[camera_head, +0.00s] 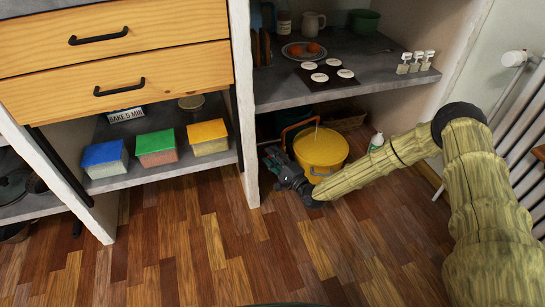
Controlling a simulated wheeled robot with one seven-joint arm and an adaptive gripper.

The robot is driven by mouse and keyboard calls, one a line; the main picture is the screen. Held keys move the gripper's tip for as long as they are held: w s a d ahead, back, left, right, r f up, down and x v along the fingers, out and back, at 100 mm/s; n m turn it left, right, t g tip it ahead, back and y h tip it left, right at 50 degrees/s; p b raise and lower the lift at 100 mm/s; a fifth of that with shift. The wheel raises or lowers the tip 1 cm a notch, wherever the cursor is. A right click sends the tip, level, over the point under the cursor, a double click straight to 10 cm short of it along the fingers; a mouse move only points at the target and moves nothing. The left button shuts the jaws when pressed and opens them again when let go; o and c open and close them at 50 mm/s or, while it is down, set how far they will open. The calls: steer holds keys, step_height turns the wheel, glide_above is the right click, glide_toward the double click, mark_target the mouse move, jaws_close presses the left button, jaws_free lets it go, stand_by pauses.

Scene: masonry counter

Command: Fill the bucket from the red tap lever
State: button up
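A yellow bucket (322,147) stands upright in the low bay under the grey shelf. An orange-red curved bar (290,130) rises at its left rim; I cannot tell whether it is the bucket's handle or a separate part. A thin pale vertical streak stands over the bucket's top; I cannot tell what it is. My gripper (271,157) is low, at the bucket's left front, close to the white post. Its fingers are small and dark here, so their opening is unclear. My arm crosses in front of the bucket's lower right. I cannot make out a red tap lever.
The white post (243,100) stands just left of my gripper. The grey shelf (285,95) above holds a plate, mug and small jars. A white-and-green bottle (376,142) is right of the bucket. A radiator (520,120) stands at right. The wooden floor (200,250) in front is clear.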

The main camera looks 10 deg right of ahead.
steer(key=v, duration=1.2)
stand_by(0.5)
